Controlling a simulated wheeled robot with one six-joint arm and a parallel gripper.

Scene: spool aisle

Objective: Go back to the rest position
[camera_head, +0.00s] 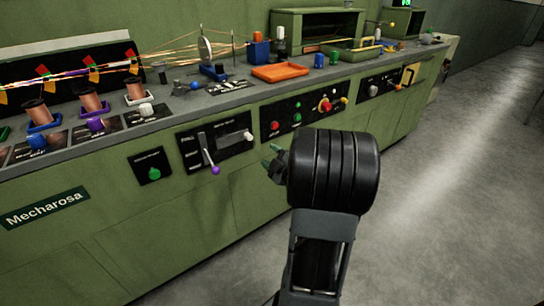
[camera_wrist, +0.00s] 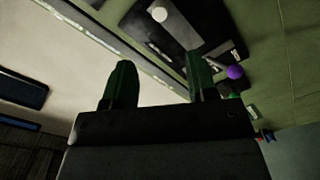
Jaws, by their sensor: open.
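My gripper (camera_wrist: 162,85) shows in the wrist view as two green fingers set wide apart, with nothing between them. In the head view my gripper (camera_head: 275,158) is partly hidden behind the black wrist of my arm. It hangs in front of the green machine (camera_head: 230,205), to the right of a lever with a purple knob (camera_head: 215,170). In the wrist view the purple knob (camera_wrist: 235,72) is just right of the right finger. I cannot tell how far the fingers are from the panel.
The machine's front carries a green knob (camera_head: 154,173), a panel with a red knob (camera_head: 325,106) and a yellow handle (camera_head: 410,74). Copper spools (camera_head: 90,101) and an orange tray (camera_head: 280,72) stand on top. Grey floor (camera_head: 450,190) is clear on the right.

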